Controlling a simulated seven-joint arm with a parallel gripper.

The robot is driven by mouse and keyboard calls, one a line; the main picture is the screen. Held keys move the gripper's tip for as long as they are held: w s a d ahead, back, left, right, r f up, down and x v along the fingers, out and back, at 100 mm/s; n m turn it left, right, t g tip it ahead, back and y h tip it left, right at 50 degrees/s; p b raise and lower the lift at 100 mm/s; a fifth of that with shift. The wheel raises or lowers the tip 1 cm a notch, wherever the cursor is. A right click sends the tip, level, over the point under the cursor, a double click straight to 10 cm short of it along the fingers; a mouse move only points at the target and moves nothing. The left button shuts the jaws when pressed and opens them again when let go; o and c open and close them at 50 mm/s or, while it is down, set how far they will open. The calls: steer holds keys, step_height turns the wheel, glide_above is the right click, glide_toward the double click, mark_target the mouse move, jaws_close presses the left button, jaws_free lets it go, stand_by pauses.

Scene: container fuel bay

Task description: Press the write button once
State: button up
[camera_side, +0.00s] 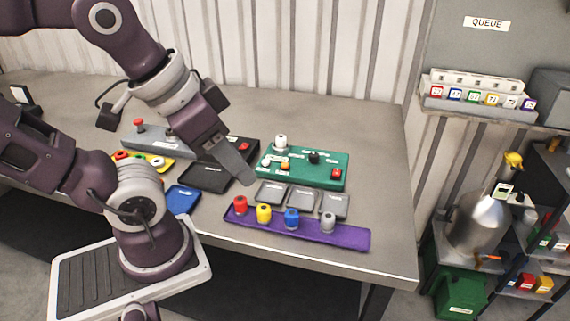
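I cannot read which button is marked write; the small labels are too blurred. My gripper (247,178) points down and right, just left of the green panel. Its fingers are seen edge-on, so their opening is hidden. I see nothing held.
A purple tray (345,240) with red, yellow, blue and grey capped pieces lies in front. Grey trays (302,198) sit behind it. A grey box with a red mushroom button (139,127) and a blue tray (183,199) are left. The table's right side is clear.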

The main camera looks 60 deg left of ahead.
jaws_close()
stand_by(1.4)
